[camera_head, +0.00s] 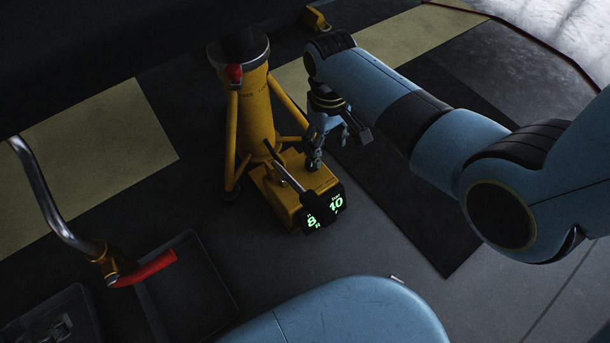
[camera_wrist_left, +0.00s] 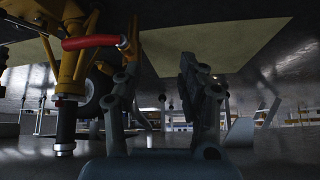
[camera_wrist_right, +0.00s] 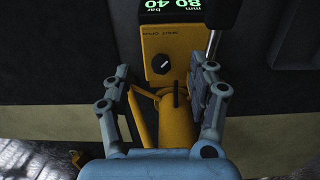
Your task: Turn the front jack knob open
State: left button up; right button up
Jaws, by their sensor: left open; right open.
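The yellow jack (camera_head: 255,110) stands in the middle of the head view, with a low yellow box (camera_head: 283,198) and a lit display (camera_head: 325,211) at its foot. The right wrist view shows the box face (camera_wrist_right: 170,45) with a small round black knob (camera_wrist_right: 160,64) that has a white mark. My right gripper (camera_head: 332,146) is beside the box, its fingers apart and empty; in its wrist view the knob appears between the fingertips, with no visible contact. My left gripper (camera_wrist_left: 165,92) is open and empty, and shows only in its wrist view.
A red handle (camera_head: 145,268) on a bent metal tube is at the left. A dark tray (camera_head: 190,285) lies on the floor below. A dark mat (camera_head: 410,200) lies right of the jack.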

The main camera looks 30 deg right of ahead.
aim_at(312, 166)
jog(key=shift+t, duration=0.4)
jog(key=w+f+b, duration=0.4)
jog(key=f, duration=0.1)
jog(key=shift+w+a+f+b, duration=0.2)
jog(key=shift+w+a+b, duration=0.1)
jog(key=shift+a, duration=0.05)
pick_arm(q)
jog(key=s+f+t+b, duration=0.1)
jog(key=s+f+t, duration=0.3)
jog(key=f, duration=0.4)
pick_arm(e)
jog(key=shift+f, duration=0.8)
notch_tip(312, 166, down, 3)
jog(key=shift+f+b, duration=0.1)
jog(key=shift+b, duration=1.05)
jog(key=shift+f+b, duration=0.65)
jog(key=shift+f, duration=0.2)
pick_arm(q)
jog(key=w+d+r+m+t+h, duration=0.1)
jog(key=w+r+t, duration=0.4)
jog(key=r, duration=0.4)
jog(key=w+d+r+m+t+h, duration=0.1)
jog(key=w+r+t, duration=0.4)
jog(key=r, duration=0.5)
jog(key=shift+w+d+r+h, duration=0.2)
jog(key=shift+w+d+h, duration=0.15)
jog(key=shift+w, duration=0.25)
pick_arm(e)
jog(key=shift+c, duration=0.4)
